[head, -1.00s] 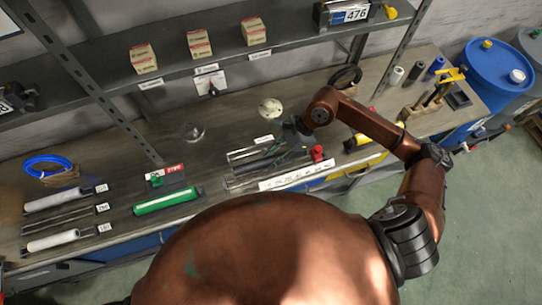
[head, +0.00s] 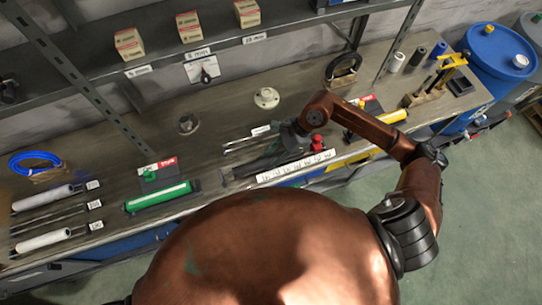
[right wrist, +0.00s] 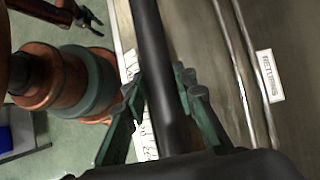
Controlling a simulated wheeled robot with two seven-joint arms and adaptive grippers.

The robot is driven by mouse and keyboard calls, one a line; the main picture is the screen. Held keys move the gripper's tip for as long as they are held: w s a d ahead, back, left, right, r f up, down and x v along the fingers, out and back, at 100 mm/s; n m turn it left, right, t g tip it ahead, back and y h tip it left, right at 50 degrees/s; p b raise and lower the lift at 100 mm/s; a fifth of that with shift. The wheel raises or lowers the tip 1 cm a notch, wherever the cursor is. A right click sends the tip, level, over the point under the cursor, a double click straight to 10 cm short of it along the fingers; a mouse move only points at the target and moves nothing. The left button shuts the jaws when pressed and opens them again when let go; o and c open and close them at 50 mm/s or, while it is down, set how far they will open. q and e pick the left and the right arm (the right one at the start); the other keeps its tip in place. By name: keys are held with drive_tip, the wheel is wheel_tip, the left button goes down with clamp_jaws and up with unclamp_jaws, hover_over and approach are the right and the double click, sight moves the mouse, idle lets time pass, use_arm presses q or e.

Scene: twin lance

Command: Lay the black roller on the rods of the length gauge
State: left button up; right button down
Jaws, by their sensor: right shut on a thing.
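The black roller (right wrist: 150,35) is a long dark bar. My right gripper (right wrist: 160,85) is shut on it, with the green fingers on either side. In the head view my right gripper (head: 290,138) is over the bench, and the roller (head: 258,163) lies along the length gauge there. The gauge shows a white scale strip (head: 296,167) along its front and a red knob (head: 316,144) at its right. The gripper and roller hide most of its rods. I cannot tell whether the roller touches them. My left gripper (right wrist: 88,18) shows open and empty in the right wrist view.
Two shiny rods (right wrist: 236,65) lie beside a RETURNS label (right wrist: 270,76), behind the roller. A green roller (head: 158,197) and several pale rollers (head: 45,240) lie to the left. Yellow roller (head: 393,116) is to the right. A shelf with small boxes overhangs the back.

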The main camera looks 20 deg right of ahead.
drive_tip(key=shift+r, duration=0.1)
drive_tip(key=c, duration=1.5)
unclamp_jaws()
drive_tip(key=v, duration=1.2)
